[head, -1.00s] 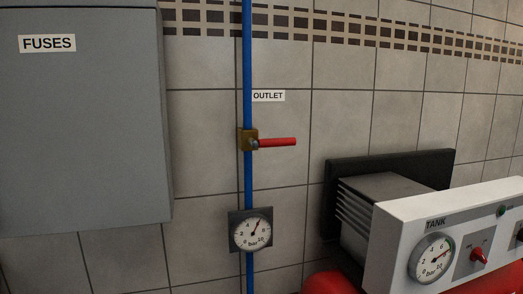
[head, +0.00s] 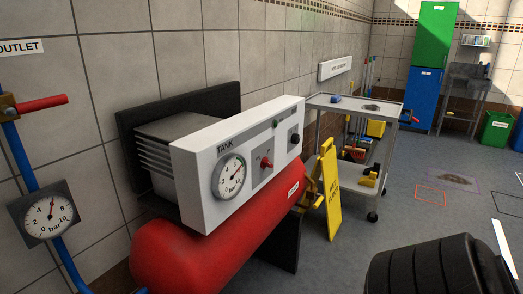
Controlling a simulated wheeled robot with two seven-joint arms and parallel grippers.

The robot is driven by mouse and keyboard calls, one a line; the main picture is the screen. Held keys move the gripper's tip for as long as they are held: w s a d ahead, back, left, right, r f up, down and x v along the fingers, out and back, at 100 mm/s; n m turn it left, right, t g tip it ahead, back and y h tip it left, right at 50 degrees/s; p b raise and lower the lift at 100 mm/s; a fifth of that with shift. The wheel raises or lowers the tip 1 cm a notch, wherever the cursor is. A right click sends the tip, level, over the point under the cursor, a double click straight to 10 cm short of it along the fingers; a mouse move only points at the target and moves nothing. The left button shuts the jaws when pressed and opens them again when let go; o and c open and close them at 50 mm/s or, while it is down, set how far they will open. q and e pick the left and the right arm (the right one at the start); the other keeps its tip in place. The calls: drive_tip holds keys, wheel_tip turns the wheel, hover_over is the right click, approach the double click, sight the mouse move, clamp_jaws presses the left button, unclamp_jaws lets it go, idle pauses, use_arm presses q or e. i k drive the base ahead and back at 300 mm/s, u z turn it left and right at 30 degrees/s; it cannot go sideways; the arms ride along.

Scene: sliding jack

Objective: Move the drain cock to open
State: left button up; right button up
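The red compressor tank (head: 190,258) lies in the middle of the head view, below a white panel (head: 203,187). The panel has a TANK gauge (head: 229,176), its needle up and right, and a red switch (head: 266,161). I cannot make out a drain cock on the tank; its underside is largely hidden. At the left edge, the outlet valve's red lever (head: 42,104) sticks out sideways from the blue pipe (head: 24,158). A second gauge (head: 47,214) is on that pipe. Neither gripper shows in the view.
A yellow wet-floor sign (head: 330,190) stands just right of the tank. Behind it is a grey trolley (head: 384,106) with tools and a yellow item. A blue cabinet (head: 423,97) and a green bin (head: 495,132) stand farther back. Open floor (head: 400,215) lies at the right.

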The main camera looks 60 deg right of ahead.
sight(321, 197)
drive_tip(key=z, duration=2.9)
drive_tip(key=i, duration=2.2)
drive_tip(key=u, duration=0.45)
